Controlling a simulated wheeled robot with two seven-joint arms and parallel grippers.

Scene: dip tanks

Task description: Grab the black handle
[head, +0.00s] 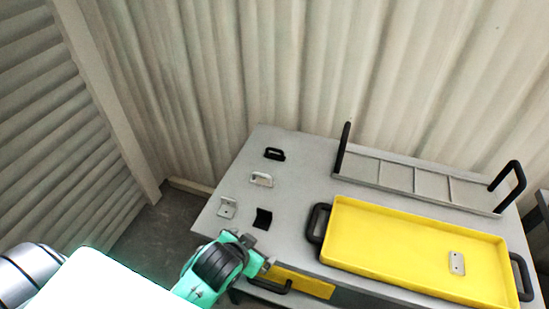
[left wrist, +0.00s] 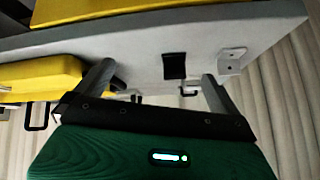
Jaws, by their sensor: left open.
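A small black handle (head: 273,154) lies loose near the far left edge of the grey table. Black handles also show on the yellow tray (head: 318,223), the rack (head: 344,142) and the yellow drawer under the tabletop (head: 270,286). My left gripper (head: 258,250) is at the table's near edge, beside the black square pad and well short of the loose handle. In the left wrist view, its two fingers (left wrist: 157,72) are spread apart with nothing held between them. The black pad (left wrist: 174,65) shows beyond the gap. My right gripper is out of view.
A yellow tray (head: 395,219) holding a metal plate (head: 457,263) and a rack (head: 415,181) fill the right side. Corrugated walls stand behind and at left.

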